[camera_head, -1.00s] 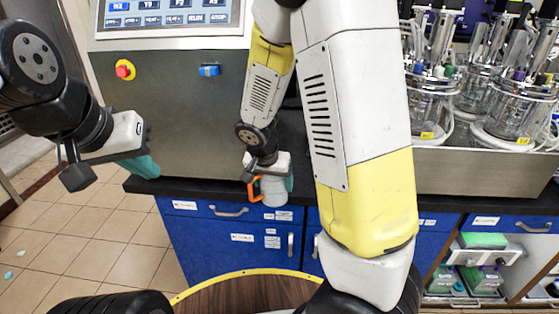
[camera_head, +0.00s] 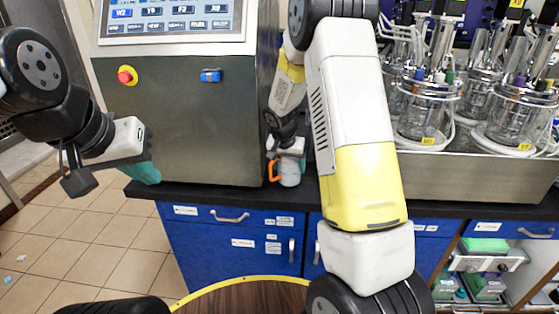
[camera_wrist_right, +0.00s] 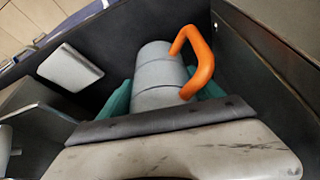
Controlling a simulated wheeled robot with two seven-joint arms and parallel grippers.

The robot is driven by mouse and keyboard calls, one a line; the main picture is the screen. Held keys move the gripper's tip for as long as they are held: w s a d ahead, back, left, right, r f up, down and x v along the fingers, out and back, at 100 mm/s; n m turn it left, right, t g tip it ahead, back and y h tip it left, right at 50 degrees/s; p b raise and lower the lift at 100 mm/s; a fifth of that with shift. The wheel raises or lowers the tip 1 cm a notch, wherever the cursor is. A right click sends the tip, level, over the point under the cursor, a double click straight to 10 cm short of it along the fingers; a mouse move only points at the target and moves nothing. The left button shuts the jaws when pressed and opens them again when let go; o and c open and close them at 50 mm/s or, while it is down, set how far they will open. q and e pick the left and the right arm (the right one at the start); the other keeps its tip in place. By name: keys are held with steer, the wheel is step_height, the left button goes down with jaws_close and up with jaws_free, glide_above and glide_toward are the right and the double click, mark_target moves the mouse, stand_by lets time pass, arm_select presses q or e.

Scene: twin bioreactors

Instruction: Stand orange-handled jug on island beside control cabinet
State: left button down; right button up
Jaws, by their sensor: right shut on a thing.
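The jug (camera_head: 290,177) is pale grey with an orange handle on its left side in the head view. It is upright at the black island top (camera_head: 225,192), just right of the grey control cabinet (camera_head: 180,120). My right gripper (camera_head: 289,155) is shut on it from above and behind. In the right wrist view the jug (camera_wrist_right: 158,75) lies between the teal fingers, its orange handle to the right. I cannot tell whether its base touches the top. My left gripper (camera_head: 148,172) hangs empty left of the cabinet; its finger gap is not clear.
Glass bioreactor vessels (camera_head: 425,110) stand on a steel base (camera_head: 480,172) at the right. Blue drawers (camera_head: 235,240) are below the island top. A red emergency button (camera_head: 126,75) is on the cabinet front. A round wooden surface (camera_head: 245,300) is in the foreground.

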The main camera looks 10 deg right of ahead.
steer(key=shift+f, duration=0.6)
steer(key=shift+f, duration=0.15)
steer(key=o, duration=1.7)
steer(key=v, duration=1.2)
steer(key=s+r+n+y, duration=0.1)
steer(key=s+r, duration=0.3)
steer(key=s, duration=0.5)
steer(key=s+a+r+n+t+y, duration=0.1)
steer(key=s+r+n, duration=0.1)
steer(key=s+r, duration=0.3)
steer(key=s+a+r+n+t+y, duration=0.1)
steer(key=s+r, duration=0.3)
steer(key=s, duration=1)
steer(key=shift+r+n+y, duration=0.3)
steer(key=shift+n+y, duration=0.3)
steer(key=shift+n, duration=0.2)
